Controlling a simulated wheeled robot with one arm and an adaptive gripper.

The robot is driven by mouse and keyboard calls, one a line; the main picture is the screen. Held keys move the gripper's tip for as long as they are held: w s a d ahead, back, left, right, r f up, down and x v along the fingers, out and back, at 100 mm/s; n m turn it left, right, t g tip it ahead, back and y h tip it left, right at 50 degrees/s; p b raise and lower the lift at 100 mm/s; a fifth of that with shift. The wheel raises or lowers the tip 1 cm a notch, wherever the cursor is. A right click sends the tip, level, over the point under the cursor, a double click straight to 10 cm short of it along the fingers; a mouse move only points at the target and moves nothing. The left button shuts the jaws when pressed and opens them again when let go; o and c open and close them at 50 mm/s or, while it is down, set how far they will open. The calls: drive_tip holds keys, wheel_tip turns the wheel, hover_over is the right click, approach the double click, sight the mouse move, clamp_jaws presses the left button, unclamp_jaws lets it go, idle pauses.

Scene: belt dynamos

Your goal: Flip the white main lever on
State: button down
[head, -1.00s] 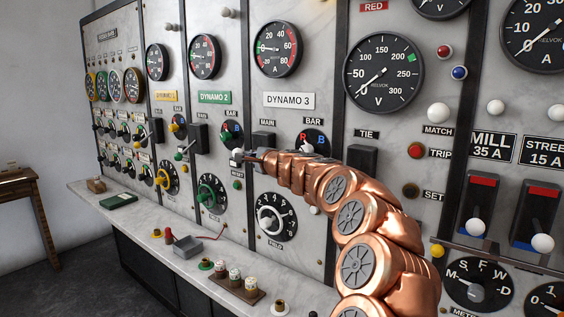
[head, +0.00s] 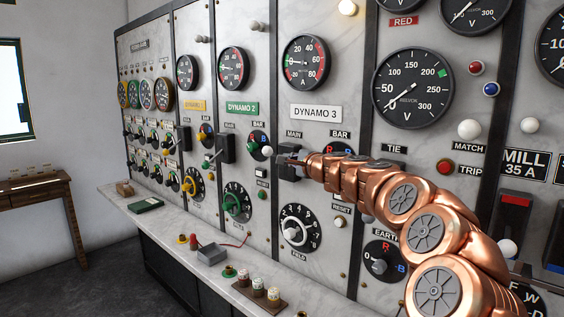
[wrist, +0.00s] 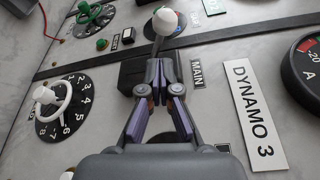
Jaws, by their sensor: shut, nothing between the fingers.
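The white main lever is on the DYNAMO 3 panel, under the MAIN label. Its white knob (head: 267,152) juts out from a black switch box (head: 291,170) and stands near the upper part of that box. My gripper (head: 281,159) is shut and empty, close beside the knob in the head view. In the wrist view my gripper (wrist: 162,64) points at the lever, with the white knob (wrist: 165,21) just beyond the fingertips. The fingers hide the lower part of the shaft; I cannot tell if they touch it.
A lamp (head: 347,7) above the DYNAMO 3 plate (head: 316,112) glows. Green-knobbed DYNAMO 2 lever box (head: 225,148) is just left. Below is the white field dial (head: 298,228). A marble shelf (head: 180,240) with small parts runs along the panel's foot.

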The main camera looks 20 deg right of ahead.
drive_tip(key=shift+s+d+r, duration=0.15)
drive_tip(key=shift+s+d, duration=0.1)
drive_tip(key=shift+s, duration=0.3)
drive_tip(key=shift+s+d+r, duration=0.2)
drive_tip(key=shift+s, duration=0.4)
drive_tip(key=shift+s+d+r, duration=0.15)
drive_tip(key=shift+s+d, duration=0.1)
drive_tip(key=shift+s, duration=0.3)
